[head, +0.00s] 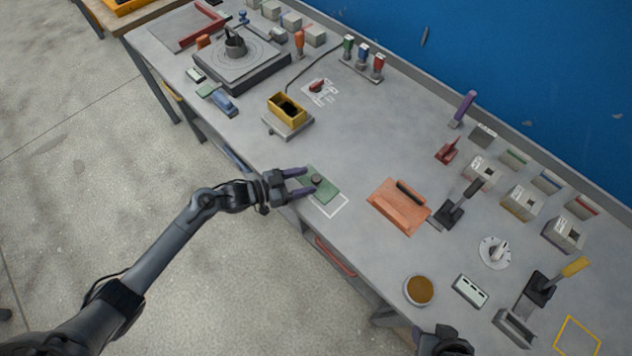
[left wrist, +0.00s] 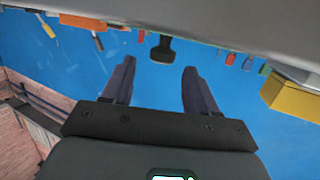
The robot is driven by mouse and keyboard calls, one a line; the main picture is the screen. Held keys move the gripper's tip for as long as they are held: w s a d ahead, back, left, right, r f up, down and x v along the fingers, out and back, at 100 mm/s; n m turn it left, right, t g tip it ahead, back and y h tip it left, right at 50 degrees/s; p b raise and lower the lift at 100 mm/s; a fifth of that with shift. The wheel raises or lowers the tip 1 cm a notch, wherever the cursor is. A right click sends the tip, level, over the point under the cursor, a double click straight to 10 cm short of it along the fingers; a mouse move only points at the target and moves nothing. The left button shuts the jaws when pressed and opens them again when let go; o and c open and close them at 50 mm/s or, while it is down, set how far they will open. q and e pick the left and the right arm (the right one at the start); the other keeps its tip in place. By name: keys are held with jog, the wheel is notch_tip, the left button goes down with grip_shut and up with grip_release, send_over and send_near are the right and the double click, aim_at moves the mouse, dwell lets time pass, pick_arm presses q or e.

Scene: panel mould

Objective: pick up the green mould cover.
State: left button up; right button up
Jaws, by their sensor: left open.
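The green mould cover (head: 325,191) is a flat plate with a dark round knob (head: 316,180), lying on the bench near its front edge. A white outlined rectangle shows at its front right side. My left gripper (head: 304,182) is open and empty, low over the cover, with its purple fingers pointing toward the knob. In the left wrist view the bench appears at the top, and a dark knob (left wrist: 162,49) shows between and just beyond the fingertips (left wrist: 160,66). I cannot tell whether the fingers touch it.
A yellow mould box (head: 287,108) stands on a grey block behind the gripper; it also shows in the left wrist view (left wrist: 293,98). An orange panel (head: 399,206) lies to the right, beside a black-handled lever (head: 458,204). A round brown-filled dish (head: 419,290) stands at the front right.

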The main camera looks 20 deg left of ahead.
aim_at(318, 177)
pick_arm(q)
jog(key=shift+x, duration=2.35)
jog(key=shift+a+f, duration=0.1)
jog(key=shift+a, duration=0.05)
jog(key=c, duration=1)
